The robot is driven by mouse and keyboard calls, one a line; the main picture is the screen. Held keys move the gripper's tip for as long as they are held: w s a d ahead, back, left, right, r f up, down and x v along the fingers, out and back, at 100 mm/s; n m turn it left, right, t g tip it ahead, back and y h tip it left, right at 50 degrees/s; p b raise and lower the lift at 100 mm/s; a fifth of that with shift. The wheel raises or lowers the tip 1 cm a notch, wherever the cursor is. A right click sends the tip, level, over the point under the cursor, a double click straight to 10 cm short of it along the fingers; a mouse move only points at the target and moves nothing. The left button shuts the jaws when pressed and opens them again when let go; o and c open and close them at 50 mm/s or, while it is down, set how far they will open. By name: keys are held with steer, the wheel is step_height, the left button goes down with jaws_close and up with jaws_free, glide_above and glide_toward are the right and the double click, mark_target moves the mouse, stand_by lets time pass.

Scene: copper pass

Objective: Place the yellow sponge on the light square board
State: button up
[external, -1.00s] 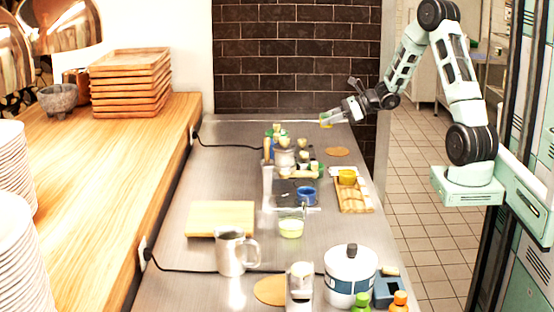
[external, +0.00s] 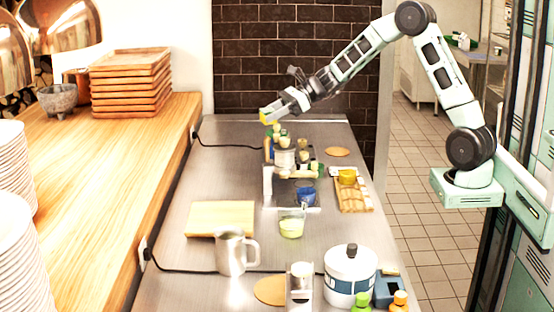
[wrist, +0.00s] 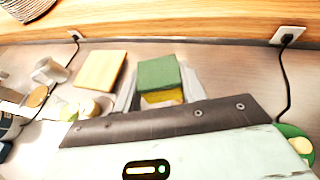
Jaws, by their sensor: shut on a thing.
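The yellow sponge (external: 264,117) is held at the tip of my gripper (external: 272,112), above the far end of the steel counter. In the wrist view the sponge (wrist: 158,76) shows a green top layer and a yellow lower part between the fingers of my gripper (wrist: 160,92). The light square board (external: 221,219) lies flat and bare on the counter, at the left edge, nearer the camera and well apart from my gripper. The board also shows in the wrist view (wrist: 101,70), left of the sponge.
Several jars and bottles (external: 284,158) stand below my gripper. A metal pitcher (external: 231,252) stands in front of the board, and a glass with pale green contents (external: 291,228) stands to its right. A white pot (external: 349,275) is at the front right. A black cord runs along the wall.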

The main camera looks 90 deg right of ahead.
steer(key=w+a+n+g+y, duration=0.1)
steer(key=w+a, duration=0.4)
steer(key=a, duration=0.3)
steer(key=w+a+n+y, duration=0.2)
steer(key=w+a, duration=0.3)
steer(key=a, duration=0.3)
steer(key=n+g+y, duration=0.2)
glide_above(211, 224)
step_height(211, 224, down, 10)
steer(key=shift+f, duration=2.35)
steer(key=shift+w, duration=0.1)
steer(key=shift+f, duration=0.15)
steer(key=o, duration=0.9)
steer(key=shift+o, duration=0.2)
